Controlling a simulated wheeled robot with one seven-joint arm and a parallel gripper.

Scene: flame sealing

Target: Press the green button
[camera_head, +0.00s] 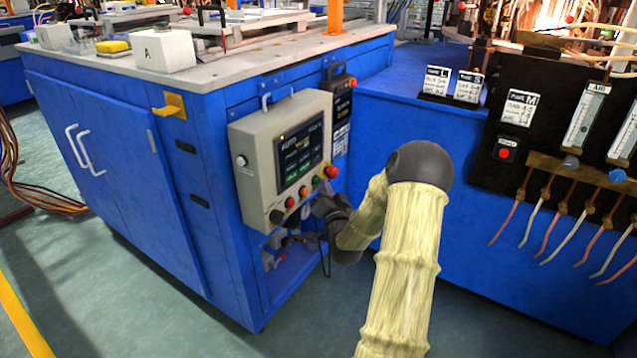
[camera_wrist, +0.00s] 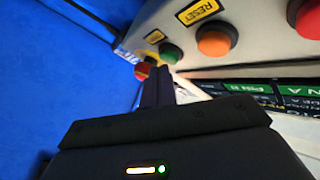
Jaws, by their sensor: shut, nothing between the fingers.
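The green button (camera_head: 303,191) sits in the lower row of the grey control box, between a red button and an orange one. It also shows in the wrist view (camera_wrist: 171,53), just beyond and to the right of my fingertips. My gripper (camera_wrist: 158,73) is shut and empty, its fingers close together and pointing toward the button row. In the head view my gripper (camera_head: 318,203) is just below and right of the green button. I cannot tell whether the fingertips touch the panel.
An orange reset button (camera_wrist: 215,40) and a larger red button (camera_wrist: 309,19) lie right of the green one. A red button (camera_wrist: 143,70) is just left of the fingertips. The control box (camera_head: 250,140) juts from the blue cabinet (camera_head: 190,240). A blue bench (camera_head: 420,120) stands to the right.

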